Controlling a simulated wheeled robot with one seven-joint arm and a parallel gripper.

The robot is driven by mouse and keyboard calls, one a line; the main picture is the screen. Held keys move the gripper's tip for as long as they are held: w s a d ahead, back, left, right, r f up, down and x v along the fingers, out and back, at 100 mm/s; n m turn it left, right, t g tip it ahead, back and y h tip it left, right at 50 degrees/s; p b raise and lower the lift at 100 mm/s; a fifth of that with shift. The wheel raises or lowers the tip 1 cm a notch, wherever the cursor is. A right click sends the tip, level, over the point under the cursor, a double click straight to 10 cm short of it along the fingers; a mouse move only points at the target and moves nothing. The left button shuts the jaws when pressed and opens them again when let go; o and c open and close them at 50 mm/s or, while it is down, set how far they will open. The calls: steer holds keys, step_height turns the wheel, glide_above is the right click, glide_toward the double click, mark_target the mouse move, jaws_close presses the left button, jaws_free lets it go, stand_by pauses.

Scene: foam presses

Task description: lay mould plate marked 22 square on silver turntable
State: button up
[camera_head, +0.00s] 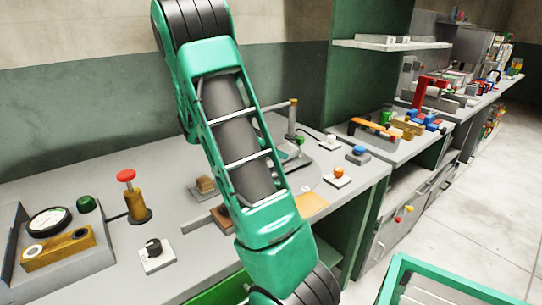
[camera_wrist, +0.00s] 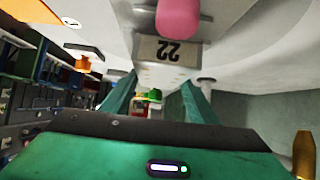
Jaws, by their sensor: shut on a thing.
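The mould plate marked 22 (camera_wrist: 150,49) is grey with a dark 22 on its face and shows at the top middle of the wrist view. A pink rounded part (camera_wrist: 178,17) shows just beyond the number. My gripper (camera_wrist: 159,88) is shut on the plate's near part, between its two green fingers. The silver turntable (camera_head: 308,178) is a pale round disc on the bench, mostly behind my arm in the head view. Its curved edge seems to pass behind the plate in the wrist view. I cannot tell whether the plate touches it. My arm hides the gripper and plate in the head view.
An orange flat piece (camera_head: 312,204) lies at the disc's front edge. An orange-knobbed control (camera_head: 339,174) and a blue-knobbed one (camera_head: 358,153) stand to the right. A red-topped post (camera_head: 127,178) and a gauge tray (camera_head: 62,252) stand at left. A green-rimmed crate (camera_head: 445,270) is at lower right.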

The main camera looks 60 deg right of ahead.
steer(key=shift+f, duration=0.7)
steer(key=o, duration=1.7)
steer(key=shift+c, duration=0.2)
steer(key=shift+w+a, duration=0.1)
steer(key=v, duration=1.1)
steer(key=shift+w+a+r, duration=0.1)
steer(key=shift+a+r, duration=0.1)
steer(key=shift+r, duration=0.1)
steer(key=s+a+f+n+t+y, duration=0.3)
steer(key=s+a+n+y, duration=0.8)
steer(key=s+a, duration=1)
steer(key=a+n, duration=0.2)
steer(key=n, duration=0.2)
steer(key=shift+a, duration=0.3)
